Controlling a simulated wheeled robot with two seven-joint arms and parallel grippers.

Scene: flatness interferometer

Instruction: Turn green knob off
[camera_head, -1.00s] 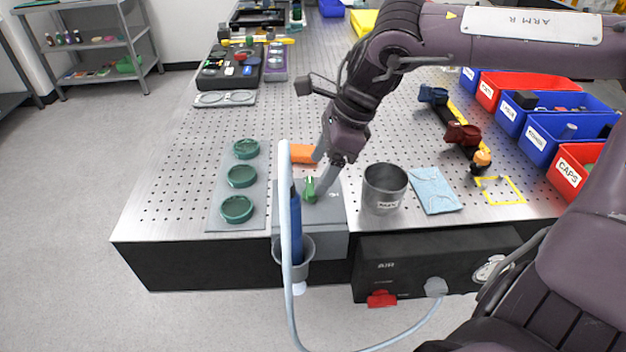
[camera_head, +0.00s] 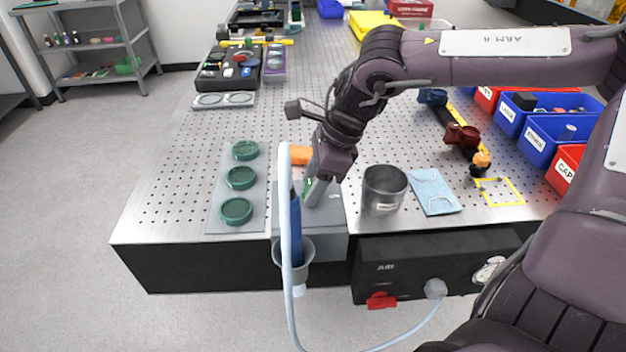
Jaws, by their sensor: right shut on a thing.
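The green knob (camera_head: 308,186) sits on top of the grey box (camera_head: 335,219) at the table's front edge. Only a small part of it shows, since my right gripper (camera_head: 310,192) covers most of it. My right gripper comes down from above and is shut on the knob. The blue tool and pale hose in front also hide part of the box. My left gripper is not in view.
A pale hose (camera_head: 286,220) rises with a blue tool (camera_head: 296,225) in a grey holder (camera_head: 305,251). A metal cup (camera_head: 384,190) and blue cloth (camera_head: 434,191) lie right. Green lenses on a plate (camera_head: 226,172) lie left. A black AIR unit (camera_head: 455,262) hangs in front.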

